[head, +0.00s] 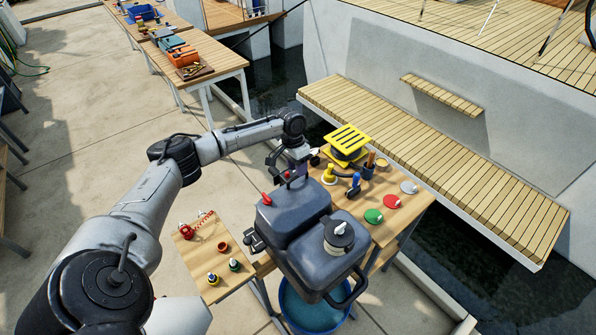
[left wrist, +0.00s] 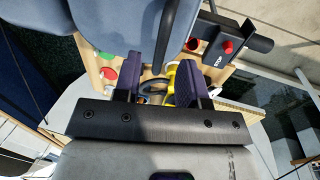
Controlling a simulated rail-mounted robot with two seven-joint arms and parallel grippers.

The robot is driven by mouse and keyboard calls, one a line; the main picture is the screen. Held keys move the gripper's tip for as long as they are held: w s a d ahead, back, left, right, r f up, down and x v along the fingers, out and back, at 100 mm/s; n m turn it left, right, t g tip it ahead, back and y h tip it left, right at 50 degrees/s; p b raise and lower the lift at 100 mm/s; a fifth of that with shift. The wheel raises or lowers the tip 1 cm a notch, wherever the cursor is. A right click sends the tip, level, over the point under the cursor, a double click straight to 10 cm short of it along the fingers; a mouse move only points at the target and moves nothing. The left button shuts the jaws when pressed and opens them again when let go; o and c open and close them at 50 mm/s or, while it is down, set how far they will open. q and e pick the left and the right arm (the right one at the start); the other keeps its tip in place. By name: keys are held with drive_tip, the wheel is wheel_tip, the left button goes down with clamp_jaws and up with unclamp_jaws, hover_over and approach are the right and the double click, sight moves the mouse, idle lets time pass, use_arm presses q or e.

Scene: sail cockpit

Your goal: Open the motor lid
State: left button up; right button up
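The motor (head: 292,212) is a large dark blue-grey casing in two rounded sections, standing at the middle of the head view. Its lid appears closed, with no gap that I can make out. My left gripper (head: 291,172) is at the motor's far end, close to the casing. In the left wrist view the gripper's purple-padded fingers (left wrist: 158,83) are apart. A dark loop-like part (left wrist: 154,89) shows between or beyond them; I cannot tell whether they touch it. The casing (left wrist: 115,25) fills the upper left there. My right gripper is out of view.
The workbench (head: 408,222) beside the motor holds a yellow slatted piece (head: 347,140), a blue-handled tool (head: 353,186) and coloured discs (head: 373,216). A blue tub (head: 312,310) stands below the motor. Concrete floor lies open at left.

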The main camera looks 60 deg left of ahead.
use_arm(q)
drive_tip(key=shift+d+f, duration=0.2)
drive_tip(key=shift+f, duration=0.8)
clamp_jaws()
